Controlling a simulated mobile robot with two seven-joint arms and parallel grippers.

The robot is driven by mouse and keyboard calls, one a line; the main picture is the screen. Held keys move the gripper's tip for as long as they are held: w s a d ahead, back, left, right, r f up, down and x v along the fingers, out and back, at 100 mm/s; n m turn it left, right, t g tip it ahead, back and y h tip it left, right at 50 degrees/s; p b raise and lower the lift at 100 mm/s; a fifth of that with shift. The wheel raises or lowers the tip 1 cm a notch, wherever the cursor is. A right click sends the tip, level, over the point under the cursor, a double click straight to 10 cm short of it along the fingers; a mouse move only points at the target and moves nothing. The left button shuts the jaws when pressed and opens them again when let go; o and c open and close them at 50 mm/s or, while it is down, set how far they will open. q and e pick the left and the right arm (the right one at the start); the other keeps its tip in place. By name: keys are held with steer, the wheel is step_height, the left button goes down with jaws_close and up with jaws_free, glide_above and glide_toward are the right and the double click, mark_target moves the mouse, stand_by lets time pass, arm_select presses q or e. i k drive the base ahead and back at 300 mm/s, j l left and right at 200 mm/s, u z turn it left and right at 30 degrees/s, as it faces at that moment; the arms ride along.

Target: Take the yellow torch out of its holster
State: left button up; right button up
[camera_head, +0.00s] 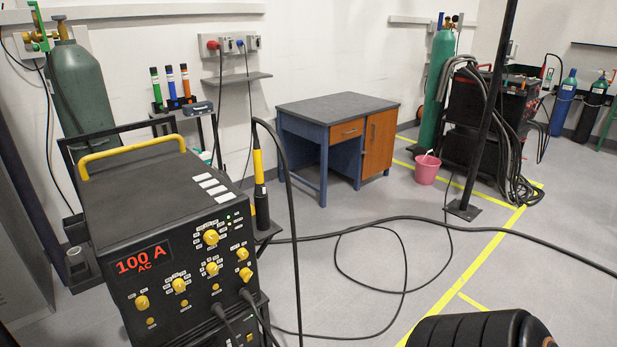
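The yellow torch (258,161) stands upright at the right side of the black welding machine. Its yellow grip shows above a black holster (262,208), and its lower end is hidden inside. A black cable (283,160) loops from the torch's top and runs down to the floor in front. Neither of my grippers is in view, and nothing touches the torch.
The welding machine (175,215) with a yellow handle stands at the left front, a green cylinder (78,90) behind it. A blue desk (335,108) is against the wall. Loose cables (372,284) lie on the floor. A black post (487,110) stands right.

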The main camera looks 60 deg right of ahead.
mark_target(257, 152)
steer(key=z, duration=1.4)
